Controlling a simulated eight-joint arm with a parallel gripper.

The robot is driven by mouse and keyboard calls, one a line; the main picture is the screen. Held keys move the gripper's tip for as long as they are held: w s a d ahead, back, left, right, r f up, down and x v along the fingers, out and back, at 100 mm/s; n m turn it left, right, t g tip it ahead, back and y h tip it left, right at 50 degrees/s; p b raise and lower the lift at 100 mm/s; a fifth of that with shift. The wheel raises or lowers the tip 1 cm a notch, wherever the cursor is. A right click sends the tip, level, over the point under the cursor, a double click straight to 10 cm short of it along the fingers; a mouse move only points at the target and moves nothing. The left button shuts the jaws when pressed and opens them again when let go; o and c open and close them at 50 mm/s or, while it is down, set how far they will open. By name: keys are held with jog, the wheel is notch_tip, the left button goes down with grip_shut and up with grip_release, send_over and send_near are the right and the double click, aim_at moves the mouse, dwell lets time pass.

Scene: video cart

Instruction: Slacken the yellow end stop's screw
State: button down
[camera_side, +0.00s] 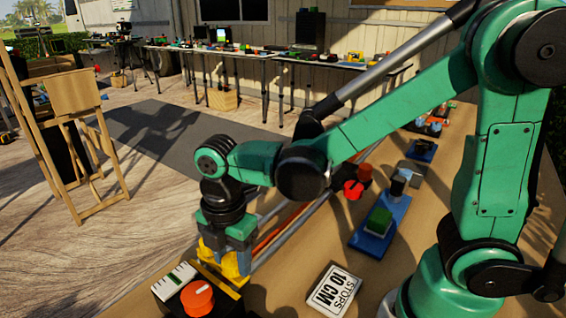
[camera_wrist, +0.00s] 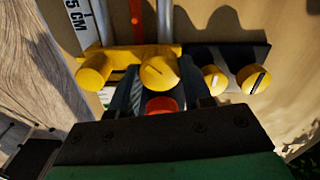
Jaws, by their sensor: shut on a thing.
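The yellow end stop (camera_wrist: 150,51) sits across the silver rails in the wrist view. It carries round yellow slotted knobs, one at its left end and one near its middle.
A black box with an orange knob (camera_side: 198,298) stands close by my gripper. A card reading STOPS 10 CM (camera_side: 335,291) lies to the right. A blue base with a green block (camera_side: 379,220) and a red knob (camera_side: 353,189) are farther back. More yellow knobs (camera_wrist: 253,78) sit right.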

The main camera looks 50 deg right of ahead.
aim_at(233, 260)
jog(key=n, duration=0.6)
dwell(0.6)
jog(key=shift+c, duration=1.9)
grip_release()
jog(key=shift+r, duration=2.8)
